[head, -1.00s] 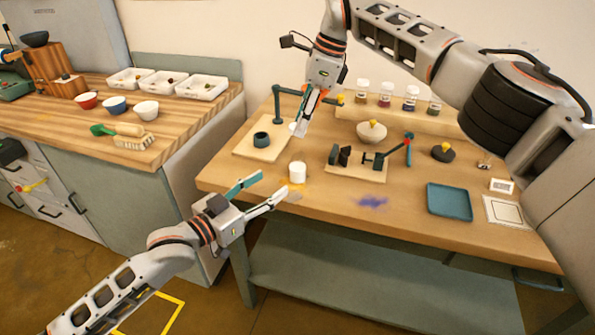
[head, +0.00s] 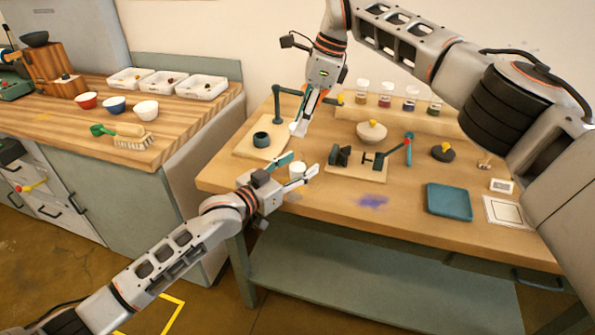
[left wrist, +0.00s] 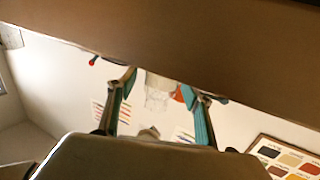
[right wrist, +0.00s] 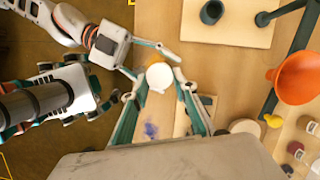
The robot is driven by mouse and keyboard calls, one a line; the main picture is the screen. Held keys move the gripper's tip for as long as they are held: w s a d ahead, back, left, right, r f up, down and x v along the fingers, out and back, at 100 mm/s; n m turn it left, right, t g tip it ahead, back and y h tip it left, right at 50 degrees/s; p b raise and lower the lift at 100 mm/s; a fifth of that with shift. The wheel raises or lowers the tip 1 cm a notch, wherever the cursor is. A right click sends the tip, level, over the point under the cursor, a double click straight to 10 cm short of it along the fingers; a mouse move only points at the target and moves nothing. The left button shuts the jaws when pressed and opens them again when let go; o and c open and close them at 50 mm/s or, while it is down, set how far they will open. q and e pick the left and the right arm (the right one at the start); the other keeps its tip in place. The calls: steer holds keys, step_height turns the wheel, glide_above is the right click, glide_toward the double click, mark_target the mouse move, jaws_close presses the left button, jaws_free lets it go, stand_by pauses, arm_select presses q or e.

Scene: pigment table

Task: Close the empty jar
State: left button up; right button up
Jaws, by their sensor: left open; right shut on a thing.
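The pale jar (head: 297,170) stands upright near the table's front left edge. My open left gripper (head: 296,169) has come in low, with its fingertips on either side of it; I cannot tell whether they touch it. In the left wrist view the jar looks translucent (left wrist: 158,92) between the two fingers. My right gripper (head: 301,127) is above and behind the jar, shut on a small white lid (head: 297,128). In the right wrist view the round white lid (right wrist: 159,75) sits between the right fingertips and hides what is under it.
A wooden board with a dark ring holder (head: 262,140) lies left of the right gripper. A clamp stand (head: 357,160), a bowl (head: 371,132) and a teal tray (head: 449,201) are to the right. Filled jars (head: 385,95) line the back shelf. An orange funnel (right wrist: 297,80) is near the right gripper.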

arm_select(q)
jaws_close()
arm_select(e)
steer(key=shift+f, duration=2.5)
steer(key=shift+f, duration=0.15)
steer(key=shift+f, duration=0.75)
steer(key=shift+f, duration=0.55)
